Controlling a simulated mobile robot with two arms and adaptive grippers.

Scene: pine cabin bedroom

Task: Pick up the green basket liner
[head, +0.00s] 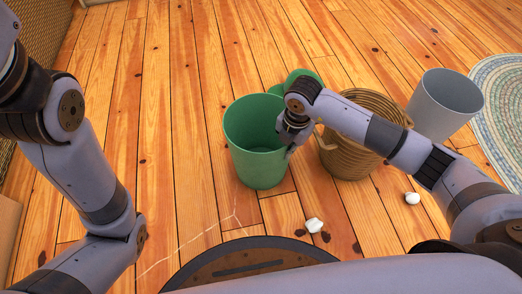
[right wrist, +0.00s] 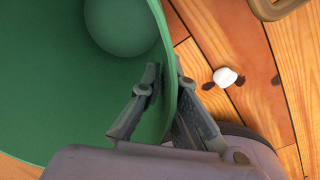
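The green basket liner (head: 242,163) stands upright on the wooden floor, its mouth open upward, left of a woven basket (head: 347,160). My right gripper (right wrist: 166,75) is at its right rim. In the right wrist view one finger is inside the liner (right wrist: 60,85) and the other is outside, with the wall between them. The fingers look closed on the rim. A paler round patch shows inside the liner. My right arm hides part of the basket and the near right rim. My left arm is at the left, and its gripper is out of the picture.
A grey bin (head: 442,105) stands right of the basket, beside a round braided rug (head: 500,100). Another green rounded thing (head: 300,77) is behind the liner. White crumpled bits (head: 314,225) and (head: 412,198) lie on the floor. The floor left of the liner is clear.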

